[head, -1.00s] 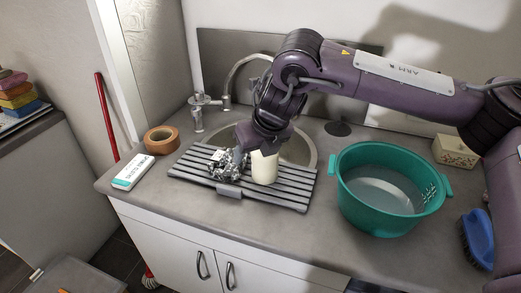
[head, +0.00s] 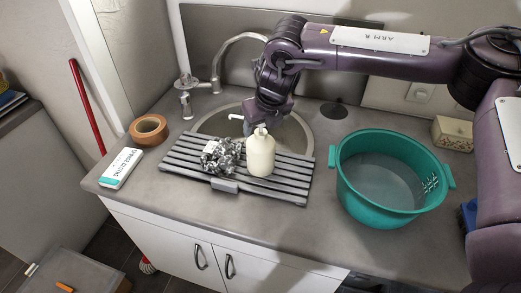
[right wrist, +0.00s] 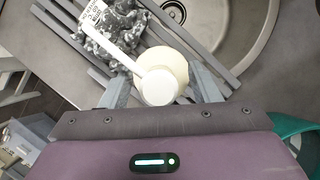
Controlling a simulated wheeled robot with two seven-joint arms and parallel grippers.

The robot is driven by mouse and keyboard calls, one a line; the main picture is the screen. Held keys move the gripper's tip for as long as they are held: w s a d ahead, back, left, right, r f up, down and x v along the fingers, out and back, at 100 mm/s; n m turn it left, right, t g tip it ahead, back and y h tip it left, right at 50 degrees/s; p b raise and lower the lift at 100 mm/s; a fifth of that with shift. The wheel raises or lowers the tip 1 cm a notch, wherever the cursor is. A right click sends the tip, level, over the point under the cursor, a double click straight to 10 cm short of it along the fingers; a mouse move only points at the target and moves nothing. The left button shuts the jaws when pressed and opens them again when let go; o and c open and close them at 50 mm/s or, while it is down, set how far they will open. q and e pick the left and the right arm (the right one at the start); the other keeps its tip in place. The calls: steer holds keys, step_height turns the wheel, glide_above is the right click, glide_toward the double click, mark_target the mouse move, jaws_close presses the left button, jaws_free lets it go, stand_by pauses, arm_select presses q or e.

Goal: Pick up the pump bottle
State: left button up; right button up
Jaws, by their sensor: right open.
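The cream pump bottle (head: 260,156) stands upright on the grey slatted drain rack (head: 296,198). Its white spout points left. In the right wrist view the pump bottle (right wrist: 158,86) is seen from above, with its pump top between the two fingers. My right gripper (head: 262,124) is at the pump top, pointing down from behind it. In the wrist view the right gripper (right wrist: 163,92) is open, one finger on each side of the bottle, with no clear grip on it. Its fingertips are partly hidden in the head view. My left gripper is not in view.
A crumpled grey-black packet (head: 222,158) with a white label lies left of the bottle. The sink (head: 292,135) and tap (head: 217,72) are behind. A teal tub (head: 350,190) stands right. Brown tape (head: 149,130) and a white box (head: 121,168) are at left.

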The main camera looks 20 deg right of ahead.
steer(key=c, duration=0.9)
jaws_close()
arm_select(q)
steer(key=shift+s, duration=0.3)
arm_select(e)
steer(key=shift+r, duration=0.15)
